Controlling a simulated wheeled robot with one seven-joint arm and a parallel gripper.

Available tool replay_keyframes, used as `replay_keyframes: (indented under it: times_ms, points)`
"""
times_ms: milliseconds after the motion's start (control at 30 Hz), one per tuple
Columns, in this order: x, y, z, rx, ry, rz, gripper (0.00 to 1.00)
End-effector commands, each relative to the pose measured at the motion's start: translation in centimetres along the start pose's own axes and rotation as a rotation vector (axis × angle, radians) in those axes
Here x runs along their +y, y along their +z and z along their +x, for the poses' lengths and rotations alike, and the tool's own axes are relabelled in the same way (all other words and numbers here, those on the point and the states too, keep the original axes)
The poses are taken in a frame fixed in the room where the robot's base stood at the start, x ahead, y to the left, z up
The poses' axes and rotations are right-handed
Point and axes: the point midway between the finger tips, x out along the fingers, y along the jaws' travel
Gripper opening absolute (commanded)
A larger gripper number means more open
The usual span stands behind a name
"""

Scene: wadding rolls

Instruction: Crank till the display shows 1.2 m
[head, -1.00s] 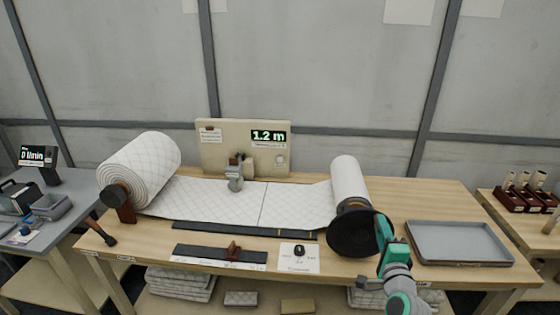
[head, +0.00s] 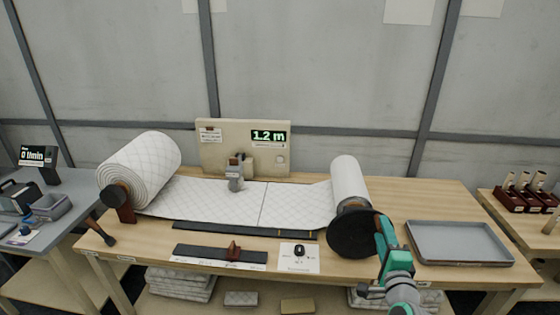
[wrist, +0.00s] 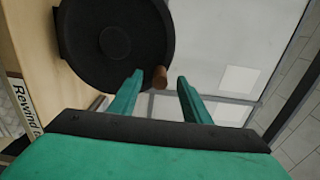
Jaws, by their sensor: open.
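The display (head: 268,136) on the beige board reads 1.2 m. The black crank wheel (head: 352,232) is at the front end of the right-hand roll (head: 348,181). It also fills the upper left of the wrist view (wrist: 90,35), where its brown handle (wrist: 160,77) sticks out near the rim. My gripper (wrist: 160,78) is open, with one fingertip on each side of the handle and a gap showing on at least the right side. In the head view my gripper (head: 381,225) is at the wheel's right edge. White quilted wadding (head: 220,200) runs from the large left roll (head: 142,172) to the right-hand roll.
A grey tray (head: 459,243) lies on the bench right of the wheel. A dark strip with a brown slider (head: 233,252) and a white card with a black knob (head: 299,251) lie along the front edge. Bare bench shows behind the tray.

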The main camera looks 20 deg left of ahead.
Motion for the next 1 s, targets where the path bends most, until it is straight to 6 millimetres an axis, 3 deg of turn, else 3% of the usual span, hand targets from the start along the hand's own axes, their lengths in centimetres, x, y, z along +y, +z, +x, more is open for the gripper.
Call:
replay_keyframes:
  times_ms: [800, 1000]
  points:
    - [0.0, -0.1, -7.0, 0.001, 0.001, 0.0, 0.44]
    - [0.0, 0.0, -7.8, -0.001, 0.0, 0.0, 0.44]
